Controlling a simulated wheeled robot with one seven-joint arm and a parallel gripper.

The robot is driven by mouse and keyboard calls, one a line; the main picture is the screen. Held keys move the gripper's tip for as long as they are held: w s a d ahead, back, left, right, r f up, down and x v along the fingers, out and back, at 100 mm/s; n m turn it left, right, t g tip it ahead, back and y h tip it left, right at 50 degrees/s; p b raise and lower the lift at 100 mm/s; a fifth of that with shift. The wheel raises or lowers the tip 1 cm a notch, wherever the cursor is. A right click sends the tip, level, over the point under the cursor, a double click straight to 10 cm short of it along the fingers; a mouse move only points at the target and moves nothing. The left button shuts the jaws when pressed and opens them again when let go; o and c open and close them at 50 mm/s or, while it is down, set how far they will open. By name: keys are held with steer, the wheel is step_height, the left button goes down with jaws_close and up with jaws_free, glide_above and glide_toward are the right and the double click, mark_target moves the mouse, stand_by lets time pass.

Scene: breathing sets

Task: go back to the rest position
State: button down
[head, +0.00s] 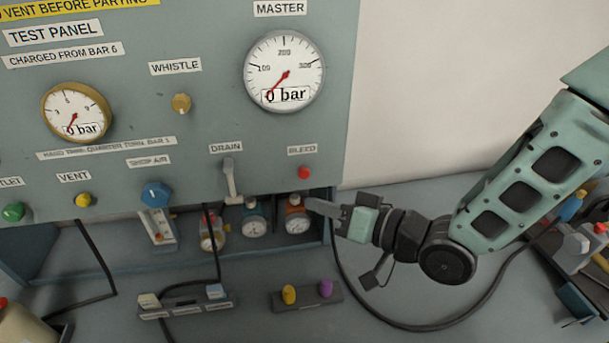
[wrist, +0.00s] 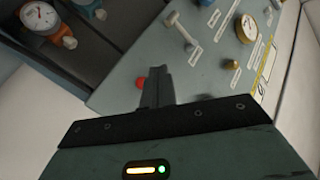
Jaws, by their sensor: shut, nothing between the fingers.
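My gripper (head: 322,209) is at the right end of the test panel (head: 225,110), just below the red bleed button (head: 304,172). Its fingers are together and hold nothing. My arm reaches in from the right of the head view. In the wrist view the shut fingers (wrist: 157,88) point toward the panel, and the red button (wrist: 140,83) shows just to their left. Whether the fingers touch the panel or the button, I cannot tell.
The drain lever (head: 231,180) is left of the button. Small gauges (head: 297,224) stand in the recess under the panel. A black hose (head: 425,327) curves over the bench. A holder (head: 306,299) carries a yellow and a purple knob. Tools crowd the right edge. The wall side is clear.

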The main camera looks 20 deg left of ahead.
stand_by(0.3)
steer(key=s+d+f+h+b, duration=0.2)
steer(key=d+h+b, duration=0.1)
steer(key=d+h, duration=0.3)
steer(key=s+d+f+h+b, duration=0.1)
steer(key=d+f+h+b, duration=0.1)
steer(key=d+h, duration=0.45)
steer(key=s+d+r+g+h+b, duration=0.1)
steer(key=s+d+g+h+b, duration=0.1)
steer(key=s+d, duration=1.1)
steer(key=shift+d+r+g+h, duration=0.2)
steer(key=shift+g+h, duration=0.25)
steer(key=shift+g, duration=0.35)
steer(key=shift+w+d, duration=0.1)
